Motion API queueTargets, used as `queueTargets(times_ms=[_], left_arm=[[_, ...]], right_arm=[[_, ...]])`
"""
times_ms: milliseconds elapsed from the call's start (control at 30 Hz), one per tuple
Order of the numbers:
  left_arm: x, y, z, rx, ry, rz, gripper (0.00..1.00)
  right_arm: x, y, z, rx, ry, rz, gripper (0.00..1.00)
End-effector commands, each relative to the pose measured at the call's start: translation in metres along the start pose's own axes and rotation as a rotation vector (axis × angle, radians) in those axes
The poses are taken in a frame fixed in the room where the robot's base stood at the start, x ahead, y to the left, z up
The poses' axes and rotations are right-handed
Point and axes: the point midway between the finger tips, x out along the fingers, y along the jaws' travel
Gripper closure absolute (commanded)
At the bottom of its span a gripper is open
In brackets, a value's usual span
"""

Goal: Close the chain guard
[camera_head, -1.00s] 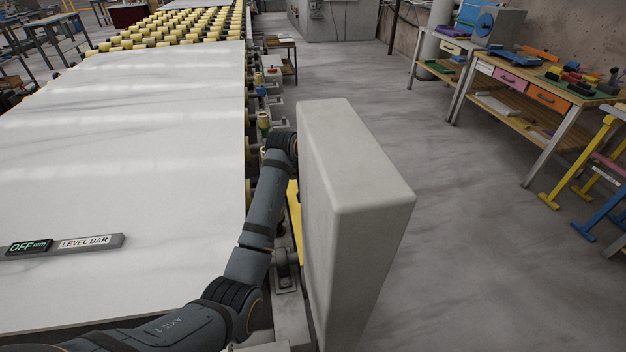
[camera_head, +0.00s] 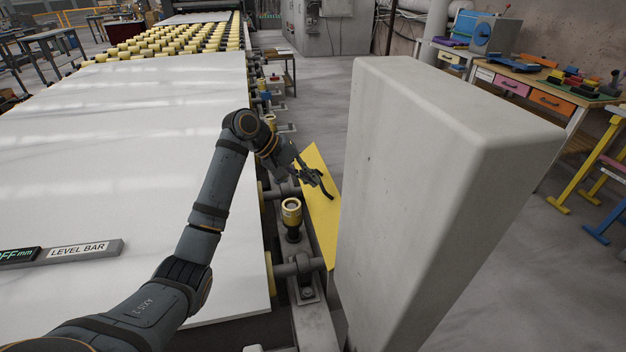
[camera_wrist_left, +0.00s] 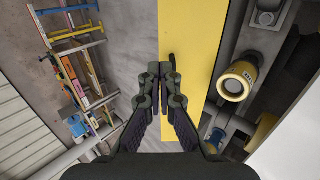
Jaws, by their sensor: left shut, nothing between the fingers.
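The yellow panel (camera_head: 322,225), which I take to be the chain guard, stands out from the side frame beside the stone slab. The roller shafts and sprocket area beside it are exposed. In the left wrist view my fingertips (camera_wrist_left: 160,68) are together, empty, close to the dark part; contact cannot be told. My right gripper is out of view.
A large pale grey block (camera_head: 430,170) stands close on the right and hides the panel's outer side. The white slab (camera_head: 120,170) with the level bar (camera_head: 70,250) lies left. A yellow-ringed roller end (camera_head: 291,210) sticks up beside the frame.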

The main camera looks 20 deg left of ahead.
Motion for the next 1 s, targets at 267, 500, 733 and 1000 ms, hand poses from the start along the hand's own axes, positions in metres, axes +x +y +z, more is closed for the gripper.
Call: queueTargets(times_ms=[267, 500, 733, 1000], left_arm=[[0.062, 0.001, 0.001, 0.0, -0.003, 0.002, 1.0], [0.098, 0.0, 0.001, 0.001, -0.001, 0.0, 1.0], [0.107, 0.0, 0.0, 0.002, 0.002, 0.0, 1.0], [0.106, 0.0, 0.0, 0.002, 0.002, -0.001, 1.0]], right_arm=[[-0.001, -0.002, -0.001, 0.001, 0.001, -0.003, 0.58], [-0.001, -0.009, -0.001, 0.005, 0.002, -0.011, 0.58], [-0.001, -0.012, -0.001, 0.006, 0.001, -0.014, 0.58], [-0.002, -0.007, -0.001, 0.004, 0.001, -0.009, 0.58]])
